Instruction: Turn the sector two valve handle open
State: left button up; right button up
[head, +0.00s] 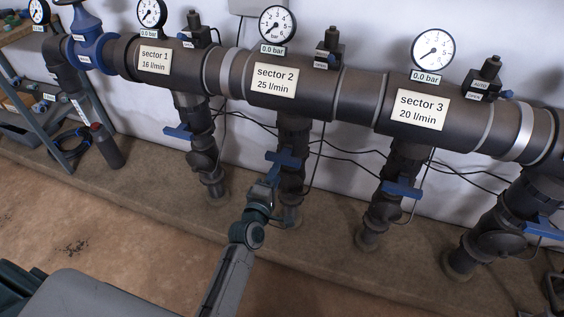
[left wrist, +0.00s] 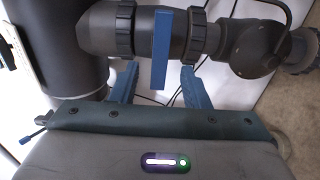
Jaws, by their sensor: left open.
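The sector two valve handle (head: 287,158) is a blue lever on the dark downpipe below the "sector 2, 25 l/min" label (head: 275,79). In the left wrist view the handle (left wrist: 162,48) stands crosswise to its pipe. My left gripper (head: 272,171) is at the handle in the head view and covers part of it. In the left wrist view its blue fingers (left wrist: 160,84) are open, one on each side of the handle's lower end, with gaps visible. The sector 2 gauge (head: 277,25) reads 0.0 bar. My right gripper is not in view.
Similar blue handles sit on the sector 1 downpipe (head: 178,133) and the sector 3 downpipe (head: 402,189). Thin black cables (head: 343,152) run along the wall behind. A shelf with tools stands at the far left. The floor in front is clear.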

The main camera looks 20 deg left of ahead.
aim_at(282, 162)
pick_arm(q)
jog(key=w, duration=0.6)
jog(key=shift+d, duration=0.1)
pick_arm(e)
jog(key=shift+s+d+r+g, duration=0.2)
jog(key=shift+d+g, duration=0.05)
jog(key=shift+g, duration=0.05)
pick_arm(q)
jog(key=shift+c, duration=0.4)
jog(key=shift+s, duration=0.1)
grip_shut()
